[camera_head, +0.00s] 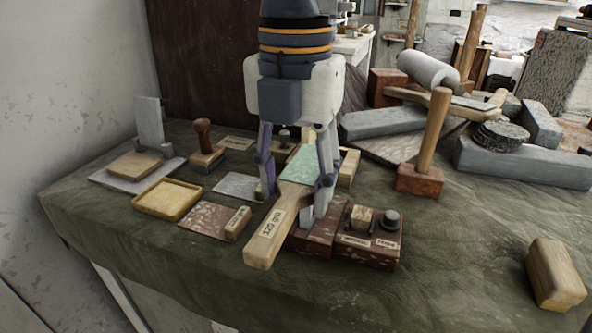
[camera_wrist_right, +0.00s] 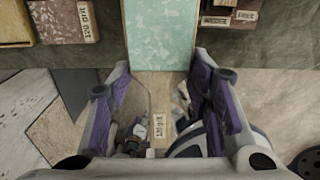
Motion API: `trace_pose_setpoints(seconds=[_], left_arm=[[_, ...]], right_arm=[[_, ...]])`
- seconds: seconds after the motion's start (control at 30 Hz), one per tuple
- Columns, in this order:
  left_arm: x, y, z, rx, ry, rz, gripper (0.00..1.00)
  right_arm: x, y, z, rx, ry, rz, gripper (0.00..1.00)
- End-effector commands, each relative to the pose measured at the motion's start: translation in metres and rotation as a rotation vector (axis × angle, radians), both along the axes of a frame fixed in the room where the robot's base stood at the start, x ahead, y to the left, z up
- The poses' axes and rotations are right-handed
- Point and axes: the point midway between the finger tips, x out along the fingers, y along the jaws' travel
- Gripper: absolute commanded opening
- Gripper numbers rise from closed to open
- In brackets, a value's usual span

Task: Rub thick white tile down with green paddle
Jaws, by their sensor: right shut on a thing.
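My right gripper (camera_head: 294,192) is in the middle of the head view, pointing down and shut on the green paddle (camera_head: 300,166). The paddle has a mottled green face and a pale wooden part labelled with a grit number, which points toward the front of the table. In the right wrist view the green face (camera_wrist_right: 160,38) extends away beyond the fingers. I cannot tell for sure which piece is the thick white tile. A pale grey tile (camera_head: 238,186) lies flat left of the gripper, and a pale slab (camera_head: 149,123) stands upright at the back left. My left gripper is not in view.
A yellow tray (camera_head: 166,199) and a reddish speckled paddle (camera_head: 213,220) lie to the left. A dark red box (camera_head: 368,250) with small blocks is right of the paddle. A mallet (camera_head: 424,160) and stone blocks stand behind right.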

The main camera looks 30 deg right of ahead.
Motion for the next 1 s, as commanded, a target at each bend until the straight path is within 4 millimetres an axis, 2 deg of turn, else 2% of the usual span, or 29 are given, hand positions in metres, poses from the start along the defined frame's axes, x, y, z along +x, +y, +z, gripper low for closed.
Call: trace_pose_setpoints(seconds=[0.73, 1.0], left_arm=[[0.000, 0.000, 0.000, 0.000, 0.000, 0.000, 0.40], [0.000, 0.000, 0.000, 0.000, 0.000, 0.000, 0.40]], right_arm=[[0.000, 0.000, -0.008, -0.001, 0.001, 0.000, 0.15], [0.009, -0.010, -0.006, 0.001, 0.000, 0.000, 0.15]])
